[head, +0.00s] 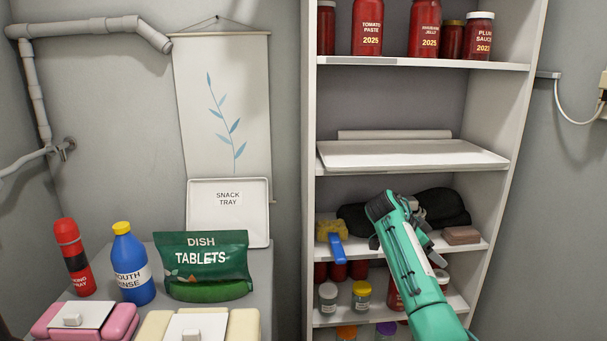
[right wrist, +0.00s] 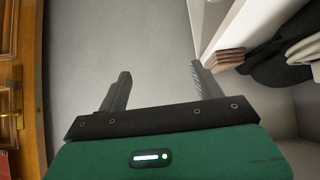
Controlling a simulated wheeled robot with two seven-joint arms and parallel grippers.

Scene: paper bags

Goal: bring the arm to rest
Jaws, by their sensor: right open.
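My right gripper (head: 424,222) is in front of the shelf unit in the head view, at the height of the shelf with the black cloth. Its teal forearm comes up from the lower right and hides part of that shelf. In the right wrist view the two dark fingers of the gripper (right wrist: 160,82) are spread wide apart. Nothing is between them but a plain grey surface behind. My left gripper is not in view.
The white shelf unit (head: 310,160) holds jars, a white tray (head: 410,155), a black cloth (head: 447,207), a blue-handled brush (head: 337,250) and a brown block (head: 461,235). A green dish tablets bag (head: 205,262) and bottles stand at left. A wooden door (right wrist: 12,75) shows in the wrist view.

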